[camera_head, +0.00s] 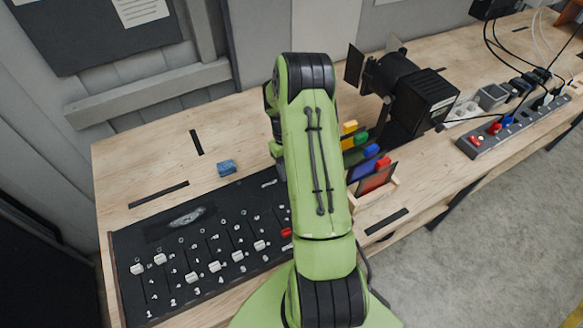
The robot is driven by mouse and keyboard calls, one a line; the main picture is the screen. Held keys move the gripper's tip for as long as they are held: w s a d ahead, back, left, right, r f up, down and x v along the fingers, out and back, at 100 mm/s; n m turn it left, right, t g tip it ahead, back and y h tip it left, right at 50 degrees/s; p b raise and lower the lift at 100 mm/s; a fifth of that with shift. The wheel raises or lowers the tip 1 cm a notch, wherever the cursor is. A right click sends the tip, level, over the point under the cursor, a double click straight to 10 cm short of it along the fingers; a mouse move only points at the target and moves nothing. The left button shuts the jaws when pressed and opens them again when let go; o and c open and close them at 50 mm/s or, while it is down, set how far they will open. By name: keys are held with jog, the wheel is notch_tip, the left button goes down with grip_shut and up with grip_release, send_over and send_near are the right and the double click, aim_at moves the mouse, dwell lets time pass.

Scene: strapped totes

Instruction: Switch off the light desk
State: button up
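The light desk (185,240) is a black panel on the wooden bench at the lower left. It has several white sliders at differing heights, with white numbers below them. A red slider knob (287,232) shows at its right side, next to my arm. My green arm crosses the middle of the view and hides the desk's right end. The end of my arm points down behind its own upper link, so my gripper's fingers are hidden. I cannot see whether they touch anything.
A small blue block (227,167) lies behind the desk. A rack (385,190) with coloured tabs stands right of my arm, below a black stage lamp (410,90). A grey power strip (520,125) with plugs and cables is at the right. The bench's left part is mostly clear.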

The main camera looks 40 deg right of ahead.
jog(key=shift+r, duration=0.1)
jog(key=v, duration=1.5)
jog(key=shift+r, duration=0.25)
jog(key=shift+w, duration=0.15)
